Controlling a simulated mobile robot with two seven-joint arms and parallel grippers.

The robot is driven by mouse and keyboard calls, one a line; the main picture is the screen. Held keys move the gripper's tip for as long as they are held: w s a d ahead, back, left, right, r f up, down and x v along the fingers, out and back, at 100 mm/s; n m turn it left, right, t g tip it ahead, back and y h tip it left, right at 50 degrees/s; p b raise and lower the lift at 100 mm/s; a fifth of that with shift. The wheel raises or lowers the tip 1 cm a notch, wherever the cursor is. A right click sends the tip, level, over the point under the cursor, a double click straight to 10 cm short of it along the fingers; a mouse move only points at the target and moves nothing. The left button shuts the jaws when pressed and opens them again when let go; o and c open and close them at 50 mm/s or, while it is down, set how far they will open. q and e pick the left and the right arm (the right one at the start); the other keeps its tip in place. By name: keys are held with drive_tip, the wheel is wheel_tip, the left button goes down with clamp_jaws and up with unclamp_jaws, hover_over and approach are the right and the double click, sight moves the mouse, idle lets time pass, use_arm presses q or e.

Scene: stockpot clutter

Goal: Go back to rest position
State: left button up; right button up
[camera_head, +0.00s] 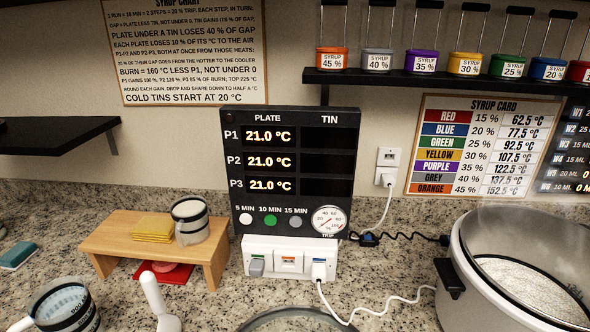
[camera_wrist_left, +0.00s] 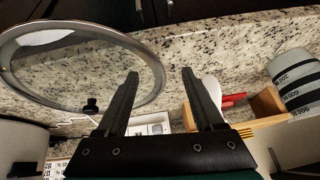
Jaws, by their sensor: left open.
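My left gripper (camera_wrist_left: 161,73) shows in the left wrist view, with its two dark fingers spread apart and nothing between them. It is over the speckled counter (camera_wrist_left: 185,50), between a round glass lid (camera_wrist_left: 160,88) and a white spoon-like item (camera_wrist_left: 211,90). Neither of my grippers shows in the head view. My right gripper is in neither view.
A large white pot (camera_head: 455,300) stands at the right. The lid's rim (camera_head: 295,309) shows at the bottom. Another cup (camera_head: 65,304) is front left. A white cord crosses the counter.

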use_arm(q)
drive_tip(key=s+f+g, duration=0.2)
drive_tip(key=s+f, duration=0.1)
drive_tip(key=s, duration=0.3)
drive_tip(key=s+f+g+b, duration=0.25)
drive_tip(key=f+b, duration=0.55)
drive_tip(key=f, duration=2.4)
drive_tip(key=s+a+f+b, duration=0.2)
drive_tip(key=s+f+b, duration=0.3)
drive_tip(key=s+f, duration=0.9)
drive_tip(key=shift+s+f+m, duration=0.15)
drive_tip(key=shift+f+m, duration=0.25)
drive_tip(key=shift+f, duration=0.35)
